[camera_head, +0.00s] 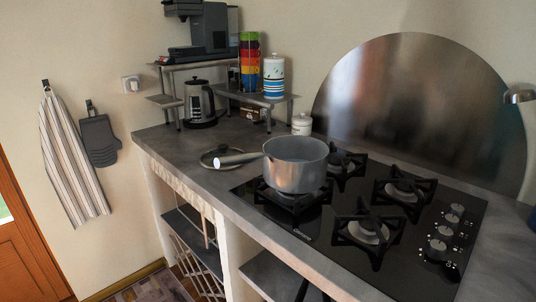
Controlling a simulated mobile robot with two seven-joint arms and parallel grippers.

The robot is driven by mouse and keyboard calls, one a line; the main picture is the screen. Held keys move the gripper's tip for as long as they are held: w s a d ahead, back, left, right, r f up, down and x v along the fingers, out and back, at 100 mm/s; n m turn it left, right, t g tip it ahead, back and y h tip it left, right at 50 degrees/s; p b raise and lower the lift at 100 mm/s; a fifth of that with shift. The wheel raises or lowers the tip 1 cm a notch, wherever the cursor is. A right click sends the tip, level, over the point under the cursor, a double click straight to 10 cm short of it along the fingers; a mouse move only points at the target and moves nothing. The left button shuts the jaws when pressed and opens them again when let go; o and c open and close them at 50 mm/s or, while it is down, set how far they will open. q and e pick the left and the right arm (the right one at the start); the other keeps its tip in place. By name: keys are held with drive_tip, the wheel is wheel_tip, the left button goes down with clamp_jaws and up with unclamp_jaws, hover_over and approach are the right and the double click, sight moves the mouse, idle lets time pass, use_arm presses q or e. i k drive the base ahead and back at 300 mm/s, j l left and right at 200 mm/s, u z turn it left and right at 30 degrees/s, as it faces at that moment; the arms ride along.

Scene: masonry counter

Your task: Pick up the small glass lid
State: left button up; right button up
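A small glass lid (208,159) with a dark knob lies on the grey counter, left of the hob. The handle of a saucepan (297,168) reaches toward it and covers part of its right side in this view. The saucepan stands on the left front burner. Neither of my grippers shows clearly in the head view.
The black gas hob (440,205) has several burner grates and knobs at right. A kettle (199,104), a coffee machine (209,32) on a metal shelf and a white jar (302,124) stand behind the lid. The counter's front edge is close to the lid.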

sight(207, 159)
drive_tip(key=i+j+z, duration=0.2)
drive_tip(key=j+z, duration=0.15)
drive_tip(key=i+j+z, duration=0.15)
drive_tip(key=j+z, duration=0.2)
drive_tip(key=i+j+z, duration=0.15)
drive_tip(key=j, duration=0.3)
drive_tip(key=j+z, duration=0.2)
drive_tip(key=j, duration=0.3)
drive_tip(key=i+j, duration=0.1)
drive_tip(key=j, duration=0.5)
drive_tip(key=i+j+z, duration=0.1)
drive_tip(key=j, duration=0.55)
drive_tip(key=i+j, duration=0.15)
drive_tip(key=j, duration=0.45)
